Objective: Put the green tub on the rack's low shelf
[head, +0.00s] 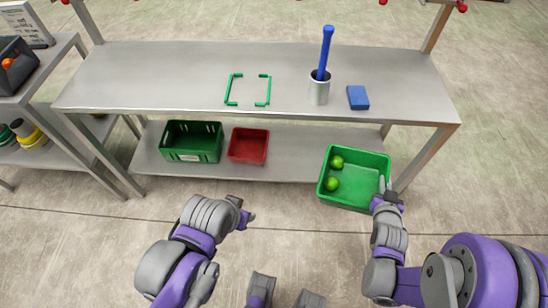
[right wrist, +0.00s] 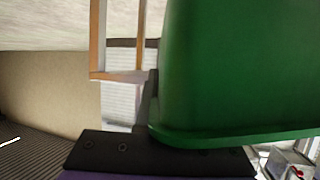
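The bright green tub (head: 354,190) is at the right in the head view, in front of the right end of the low shelf (head: 292,165), with two round green fruits inside. My right gripper (head: 382,189) is at the tub's right rim and appears shut on it. The tub's green wall and rim (right wrist: 235,75) fill much of the right wrist view, against a dark finger. The tub looks held in front of the shelf; its exact height I cannot tell. My left gripper (head: 246,215) is away from everything, in front of the shelf; its opening is unclear.
A dark green crate (head: 192,141) and a red bin (head: 248,145) stand on the left half of the low shelf; its right half looks clear. The worktop (head: 180,75) above holds green handles, a metal cup with a blue stick and a blue block. Another shelf unit (head: 42,100) stands left.

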